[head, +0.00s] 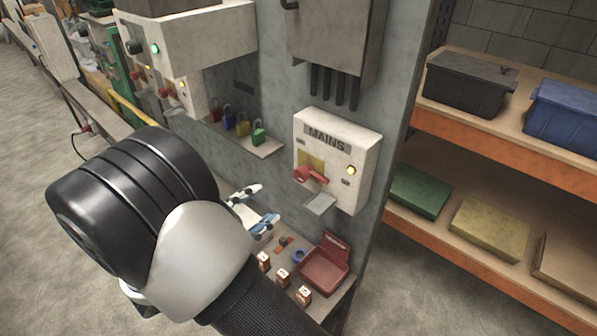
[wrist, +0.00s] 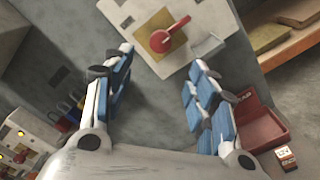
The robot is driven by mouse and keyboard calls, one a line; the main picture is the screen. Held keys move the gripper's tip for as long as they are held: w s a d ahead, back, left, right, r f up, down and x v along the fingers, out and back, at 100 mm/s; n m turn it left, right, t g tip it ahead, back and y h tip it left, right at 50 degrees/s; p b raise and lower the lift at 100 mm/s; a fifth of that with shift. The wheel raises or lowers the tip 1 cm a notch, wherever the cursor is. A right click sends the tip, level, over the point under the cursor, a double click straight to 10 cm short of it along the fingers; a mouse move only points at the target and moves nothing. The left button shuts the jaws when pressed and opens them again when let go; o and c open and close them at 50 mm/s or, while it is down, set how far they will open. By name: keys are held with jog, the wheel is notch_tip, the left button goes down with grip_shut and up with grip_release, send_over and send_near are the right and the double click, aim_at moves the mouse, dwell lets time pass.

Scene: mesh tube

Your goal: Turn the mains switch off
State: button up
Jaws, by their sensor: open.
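The mains switch box (head: 338,150) is a pale box labelled MAINS on the grey panel, with a lit yellow lamp (head: 351,170). Its red rotary handle (head: 311,176) sits on a yellow plate and points to the right and slightly down in the head view. In the wrist view the red handle (wrist: 168,36) is beyond the fingertips, near the top middle. My gripper (head: 255,208) is open and empty, left of and below the box in the head view. Its blue-padded fingers (wrist: 160,75) are spread apart in the wrist view, and nothing is between them.
A red tray (head: 325,268) and several small tagged blocks (head: 283,278) are on the shelf below. Orange-edged shelving (head: 470,145) with bins stands at right. A grey flap (head: 320,204) juts below the handle.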

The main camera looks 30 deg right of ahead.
aim_at(297, 177)
jog(key=x, duration=1.4)
jog(key=shift+d+f, duration=0.1)
jog(key=shift+d, duration=0.1)
jog(key=shift+c, duration=0.4)
jog(key=c, duration=1)
